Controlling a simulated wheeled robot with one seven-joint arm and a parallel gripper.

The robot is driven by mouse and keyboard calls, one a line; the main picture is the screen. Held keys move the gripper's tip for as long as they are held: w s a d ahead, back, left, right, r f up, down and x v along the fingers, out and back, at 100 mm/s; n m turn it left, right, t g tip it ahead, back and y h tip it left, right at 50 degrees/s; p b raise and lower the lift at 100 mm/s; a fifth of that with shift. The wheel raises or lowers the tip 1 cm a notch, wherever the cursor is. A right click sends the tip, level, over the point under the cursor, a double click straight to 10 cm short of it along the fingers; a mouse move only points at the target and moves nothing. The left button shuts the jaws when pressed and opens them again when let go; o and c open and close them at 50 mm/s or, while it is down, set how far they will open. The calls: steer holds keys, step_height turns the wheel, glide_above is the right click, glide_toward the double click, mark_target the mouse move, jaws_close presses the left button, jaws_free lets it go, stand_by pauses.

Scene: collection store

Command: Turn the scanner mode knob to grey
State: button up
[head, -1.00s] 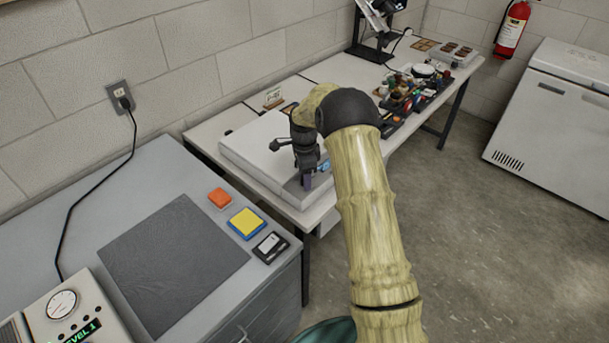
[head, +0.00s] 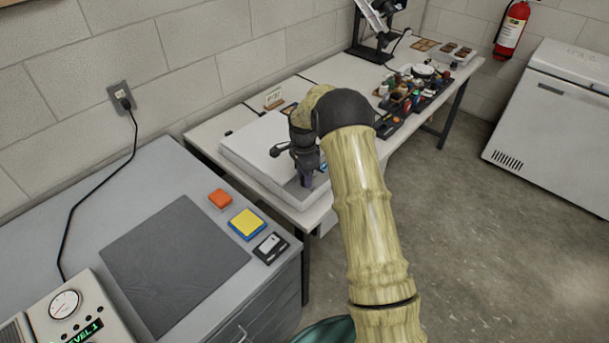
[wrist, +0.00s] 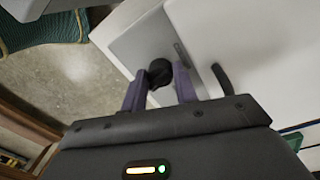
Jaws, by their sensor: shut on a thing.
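The scanner (head: 262,140) is a flat white box on the white bench, with a grey panel at its near end. This grey panel (wrist: 142,45) also shows in the wrist view. The scanner mode knob (wrist: 160,70) is small, round and black, at the panel. My gripper (head: 307,181) points down over the near end of the scanner. In the wrist view, the purple fingers of my gripper (wrist: 159,84) are on either side of the knob and shut on it. The knob's pointer and any colour marks cannot be made out.
A dark handle (wrist: 221,79) stands on the scanner beside my fingers. A grey cabinet (head: 160,165) at the left bears a dark mat (head: 175,265), an orange block (head: 220,198) and a yellow-and-blue block (head: 247,223). Cluttered trays (head: 415,95) lie farther along the bench.

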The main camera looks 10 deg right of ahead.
mark_target(302, 180)
steer(key=n+p, duration=0.1)
steer(key=n, duration=0.6)
steer(key=shift+r, duration=0.15)
steer(key=n+p, duration=0.1)
steer(key=n, duration=0.3)
steer(key=shift+n+t, duration=0.3)
steer(key=shift+n, duration=1.8)
steer(key=o, duration=1)
steer(key=shift+c, duration=0.2)
step_height(302, 180, up, 17)
steer(key=shift+a+b, duration=0.3)
steer(key=shift+a, duration=0.15)
steer(key=shift+s+r, duration=0.1)
